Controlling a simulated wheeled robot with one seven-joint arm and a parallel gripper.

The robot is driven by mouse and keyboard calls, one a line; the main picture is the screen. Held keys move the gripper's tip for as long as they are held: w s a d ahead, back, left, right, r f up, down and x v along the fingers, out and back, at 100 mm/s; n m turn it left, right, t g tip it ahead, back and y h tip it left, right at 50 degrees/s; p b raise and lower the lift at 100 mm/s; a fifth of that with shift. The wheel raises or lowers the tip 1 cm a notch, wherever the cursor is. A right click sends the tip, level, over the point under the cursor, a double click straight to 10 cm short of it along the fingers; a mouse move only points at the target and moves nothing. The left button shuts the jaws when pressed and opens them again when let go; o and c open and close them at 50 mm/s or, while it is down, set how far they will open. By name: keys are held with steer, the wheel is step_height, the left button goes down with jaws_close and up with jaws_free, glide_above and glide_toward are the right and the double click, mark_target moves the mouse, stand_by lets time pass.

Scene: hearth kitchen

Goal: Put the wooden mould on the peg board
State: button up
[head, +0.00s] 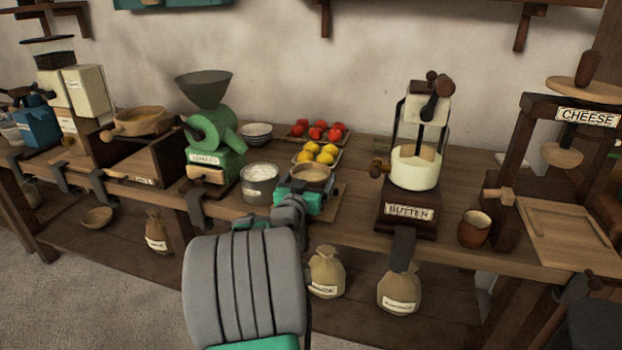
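No thing is clearly recognisable as the wooden mould. A small round tan wooden vessel with a pale top (311,173) is just beyond my gripper (308,192), over the middle of the bench, and could be it. My green gripper partly covers its lower side. I cannot tell whether the fingers touch it or are closed on it. No board with visible pegs is clear. A flat wooden board with a raised rim (572,236) lies at the right below the cheese press (570,150), but I cannot tell if it is the peg board.
A butter churn (415,170) and a brown cup (474,229) stand right of my gripper. A metal pot (260,184) and green grinder (212,145) stand left. Trays of lemons (318,153) and tomatoes (317,130) are behind. Several sacks (326,273) sit on the lower shelf.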

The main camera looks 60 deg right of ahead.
steer(key=shift+o, duration=0.6)
steer(key=shift+r, duration=0.15)
steer(key=shift+a+p, duration=0.2)
steer(key=shift+p, duration=0.1)
steer(key=a, duration=0.3)
steer(key=s+a, duration=0.1)
steer(key=a, duration=0.7)
steer(key=shift+s, duration=0.35)
steer(key=shift+s+a, duration=0.15)
steer(key=shift+a, duration=0.1)
